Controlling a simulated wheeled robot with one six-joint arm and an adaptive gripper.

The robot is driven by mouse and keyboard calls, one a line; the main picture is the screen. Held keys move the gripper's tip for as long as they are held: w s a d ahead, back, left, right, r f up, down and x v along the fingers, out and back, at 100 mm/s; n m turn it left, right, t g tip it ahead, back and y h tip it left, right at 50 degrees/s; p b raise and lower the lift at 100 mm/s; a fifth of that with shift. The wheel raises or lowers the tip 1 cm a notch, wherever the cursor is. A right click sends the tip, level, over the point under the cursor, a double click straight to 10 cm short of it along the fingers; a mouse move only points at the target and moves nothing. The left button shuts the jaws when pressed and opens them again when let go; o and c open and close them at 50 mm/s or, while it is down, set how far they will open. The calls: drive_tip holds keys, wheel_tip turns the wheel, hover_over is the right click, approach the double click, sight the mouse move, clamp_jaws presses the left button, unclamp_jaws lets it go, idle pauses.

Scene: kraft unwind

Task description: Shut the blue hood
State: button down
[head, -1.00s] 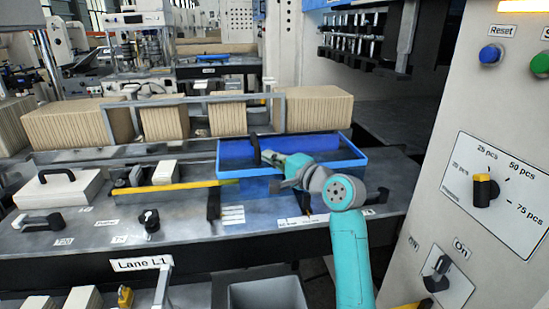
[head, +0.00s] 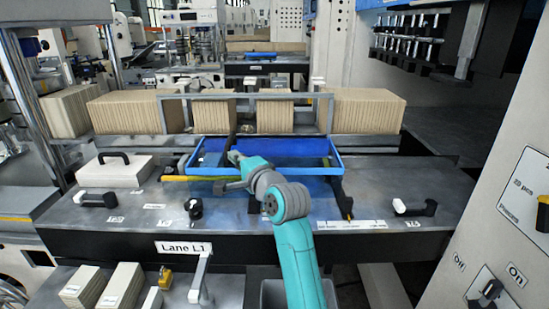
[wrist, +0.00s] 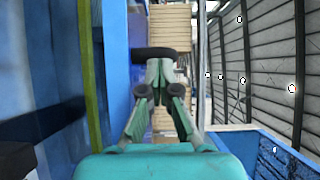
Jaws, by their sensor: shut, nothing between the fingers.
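The blue hood (head: 290,148) is a see-through blue box with a bright blue rim, on the grey machine deck in the middle of the head view. Whether it is raised or lowered is hard to tell. In the wrist view a blue panel (wrist: 115,50) rises left of my fingers. My gripper (head: 233,156) is at the left part of the hood, inside its outline in the head view. The wrist view shows my gripper (wrist: 160,67) with fingertips together and empty, close to a black handle bar (wrist: 153,53) crossing ahead. Contact with the bar is unclear.
Stacks of brown kraft board (head: 365,113) stand behind the hood within a grey frame (head: 245,96). A white block with a black handle (head: 115,170) and small black levers (head: 195,208) sit on the deck. A control panel (head: 490,200) stands at right.

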drive_tip(key=a, duration=1.5)
drive_tip(key=shift+a, duration=0.2)
